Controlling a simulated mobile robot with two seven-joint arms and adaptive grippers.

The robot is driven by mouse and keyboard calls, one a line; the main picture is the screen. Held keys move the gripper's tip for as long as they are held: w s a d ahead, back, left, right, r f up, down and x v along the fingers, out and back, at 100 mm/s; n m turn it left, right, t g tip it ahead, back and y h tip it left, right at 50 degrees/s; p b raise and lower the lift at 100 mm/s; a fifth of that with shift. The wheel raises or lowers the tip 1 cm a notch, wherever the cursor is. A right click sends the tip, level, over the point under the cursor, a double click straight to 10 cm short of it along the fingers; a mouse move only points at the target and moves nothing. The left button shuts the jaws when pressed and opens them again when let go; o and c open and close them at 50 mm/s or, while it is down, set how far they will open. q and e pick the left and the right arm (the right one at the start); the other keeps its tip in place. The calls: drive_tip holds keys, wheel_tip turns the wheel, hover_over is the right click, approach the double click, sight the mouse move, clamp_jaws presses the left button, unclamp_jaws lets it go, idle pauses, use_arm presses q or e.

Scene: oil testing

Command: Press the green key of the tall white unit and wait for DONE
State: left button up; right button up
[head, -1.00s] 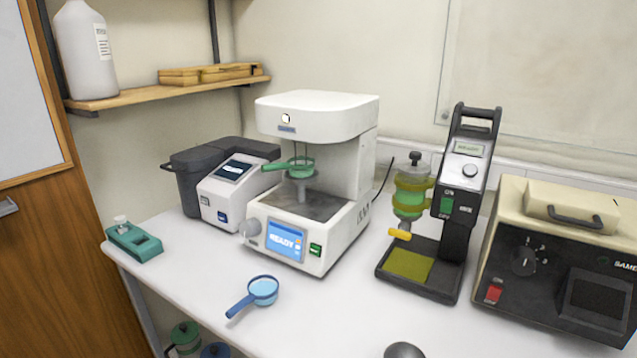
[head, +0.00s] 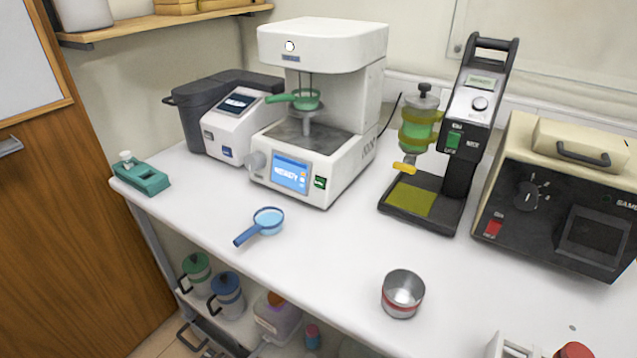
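The tall white unit (head: 325,60) stands at the back middle of the bench in the head view. Its front screen (head: 290,175) is lit blue and appears to read READY. The green key (head: 320,182) is on the front face, just right of the screen. A green-handled cup (head: 306,99) sits inside the unit's open bay, on a grey support, with its handle pointing left. Neither of my grippers shows in the view.
A blue ladle-like cup (head: 267,221) lies on the bench before the unit. A metal cup with a red band (head: 403,293) stands front right. A black stand (head: 470,130) and a beige-black box (head: 560,200) are to the right. A grey-white device (head: 233,125) adjoins on the left.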

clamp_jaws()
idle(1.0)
